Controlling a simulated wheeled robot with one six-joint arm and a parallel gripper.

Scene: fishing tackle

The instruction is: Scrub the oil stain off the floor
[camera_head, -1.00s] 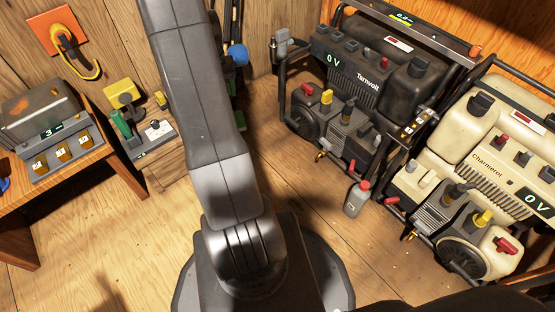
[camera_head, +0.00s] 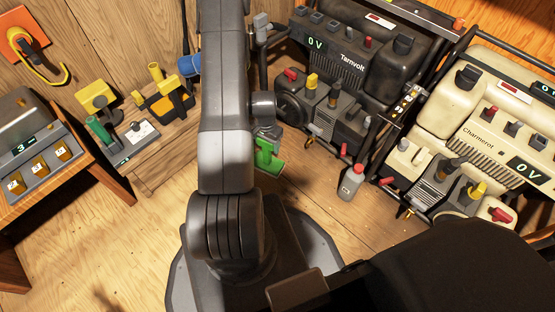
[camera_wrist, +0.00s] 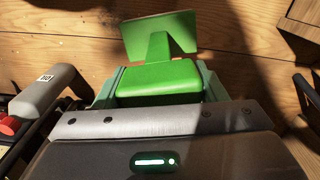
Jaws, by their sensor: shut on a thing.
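My gripper (camera_wrist: 160,80) is shut on a green tool (camera_wrist: 160,90) with a thick block and a flat plate, seen in the wrist view. Its fingers press on both sides of the block. The plate (camera_wrist: 158,35) shows against the plank floor, but I cannot tell whether it touches. In the head view the green tool (camera_head: 268,157) hangs just right of my arm, near the dark generator. I see no clear oil stain on the floor (camera_head: 155,225). Much of the floor is hidden by my arm and base.
A dark generator (camera_head: 345,62) and a cream generator (camera_head: 478,137) stand on the right. A grey bottle with a red cap (camera_head: 351,182) stands before them. A low wooden stand (camera_head: 150,172) and a table (camera_head: 75,180) are on the left. Floor at lower left is clear.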

